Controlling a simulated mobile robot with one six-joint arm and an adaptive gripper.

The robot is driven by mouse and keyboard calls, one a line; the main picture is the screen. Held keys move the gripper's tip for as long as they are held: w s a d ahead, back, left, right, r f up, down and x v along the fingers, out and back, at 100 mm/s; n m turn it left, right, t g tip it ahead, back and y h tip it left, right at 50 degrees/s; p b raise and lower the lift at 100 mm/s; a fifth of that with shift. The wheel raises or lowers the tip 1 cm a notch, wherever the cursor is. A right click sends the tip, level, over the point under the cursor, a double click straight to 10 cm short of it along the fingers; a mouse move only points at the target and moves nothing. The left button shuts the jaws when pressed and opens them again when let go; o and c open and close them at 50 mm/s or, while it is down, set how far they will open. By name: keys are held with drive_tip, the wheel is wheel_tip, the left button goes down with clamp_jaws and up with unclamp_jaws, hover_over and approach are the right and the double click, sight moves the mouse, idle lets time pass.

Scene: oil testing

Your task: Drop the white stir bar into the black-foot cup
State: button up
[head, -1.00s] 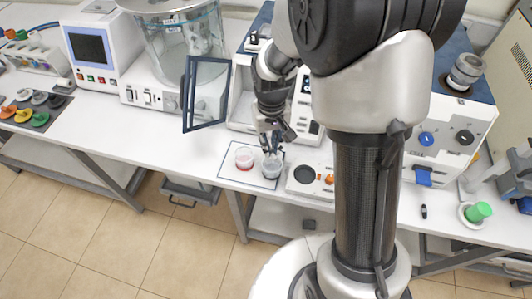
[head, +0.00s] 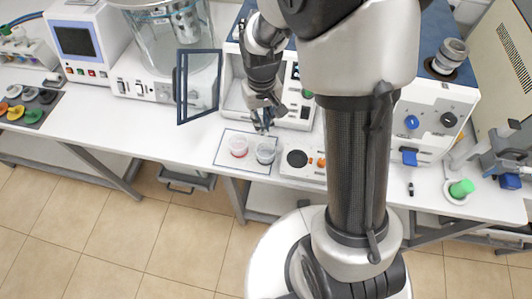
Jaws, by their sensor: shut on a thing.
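The black-foot cup (head: 266,154), clear with a dark base, stands upright on a white, dark-edged mat (head: 226,163) at the bench's front. A similar cup with a red base (head: 238,147) stands just left of it. My gripper (head: 262,128) points down just behind and above the black-foot cup, apart from it. Its fingers are closed together; the white stir bar between them is too small to make out. The cup's inside is not clear.
A hotplate-like unit (head: 306,166) with a round dark plate sits right of the mat. A white box instrument with an open framed door (head: 198,88) stands behind my gripper. Bare bench lies left of the mat. A green-topped item (head: 461,188) stands far right.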

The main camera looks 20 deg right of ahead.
drive_tip(key=shift+s+d+f+p, duration=0.2)
drive_tip(key=shift+s+d+f, duration=0.1)
drive_tip(key=shift+f, duration=0.9)
drive_tip(key=shift+s+d+f+p, duration=0.25)
drive_tip(key=shift+s+f, duration=0.1)
drive_tip(key=shift+f, duration=0.9)
drive_tip(key=shift+s+d+f+p, duration=0.15)
drive_tip(key=shift+s+d+f, duration=0.15)
drive_tip(key=shift+f, duration=0.9)
drive_tip(key=o, duration=0.8)
drive_tip(key=shift+r, duration=0.1)
